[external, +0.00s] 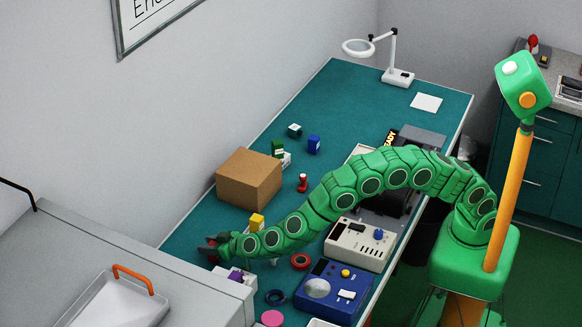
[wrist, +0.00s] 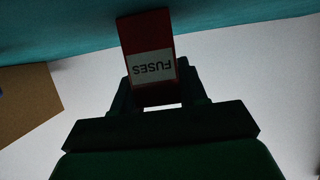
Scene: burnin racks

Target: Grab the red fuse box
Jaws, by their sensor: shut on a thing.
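The red fuse box (wrist: 146,35) shows in the wrist view with a white label reading FUSES, upside down in the picture. My gripper (wrist: 157,92) is shut on it, with one dark finger at each side of the box. In the external view my gripper (external: 211,247) is at the far left end of my green arm, near the left edge of the teal bench. A little dark red of the fuse box (external: 212,257) shows there; the rest is hidden by the gripper. I cannot tell whether the box touches the bench.
A cardboard box (external: 248,179) stands behind my gripper. Blue equipment (external: 335,291) and a beige instrument (external: 357,244) lie to the right.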

